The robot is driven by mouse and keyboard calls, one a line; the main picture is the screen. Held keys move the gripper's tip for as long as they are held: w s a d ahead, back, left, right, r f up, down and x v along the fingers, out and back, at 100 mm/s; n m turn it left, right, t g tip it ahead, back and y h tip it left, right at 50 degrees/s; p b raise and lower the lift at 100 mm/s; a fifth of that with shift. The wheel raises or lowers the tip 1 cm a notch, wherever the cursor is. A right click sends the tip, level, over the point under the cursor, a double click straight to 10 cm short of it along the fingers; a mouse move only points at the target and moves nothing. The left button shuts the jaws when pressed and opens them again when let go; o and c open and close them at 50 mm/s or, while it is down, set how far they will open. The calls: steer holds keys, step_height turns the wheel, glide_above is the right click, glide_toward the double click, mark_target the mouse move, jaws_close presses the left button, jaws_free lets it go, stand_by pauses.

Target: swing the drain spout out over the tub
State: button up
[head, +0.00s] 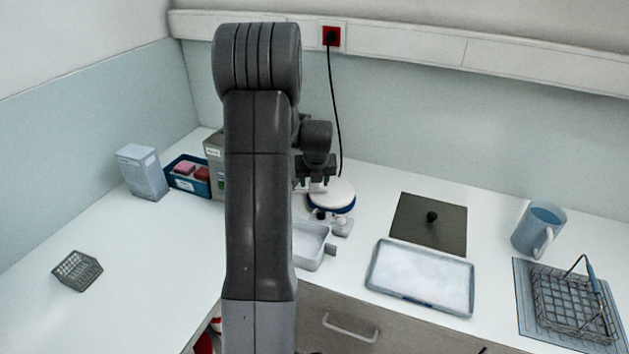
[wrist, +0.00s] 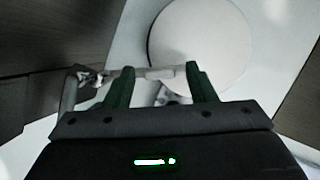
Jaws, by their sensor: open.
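The cream mill (head: 331,195) has a round white top with a dark blue band and stands on the counter, partly behind my arm. In the wrist view its white disc (wrist: 203,45) lies just beyond my fingers. My gripper (head: 317,184) is at the near left side of the mill. Its green fingers (wrist: 160,70) are apart. A short pale bar (wrist: 150,73), which looks like the drain spout, runs between the fingertips; I cannot tell if they touch it. The white tub (head: 310,244) sits in front of the mill, its left part hidden by my arm.
A shallow tray (head: 420,278), a dark plate with a knob (head: 430,222), a blue jug (head: 538,230) and a wire basket (head: 572,302) stand to the right. A blue box (head: 188,176), a pale carton (head: 142,172) and a small basket (head: 77,270) are left. The left counter has free room.

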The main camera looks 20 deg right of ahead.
steer(key=b+v, duration=0.2)
steer(key=v, duration=1.1)
steer(key=shift+s+r, duration=0.15)
steer(key=shift+r, duration=0.1)
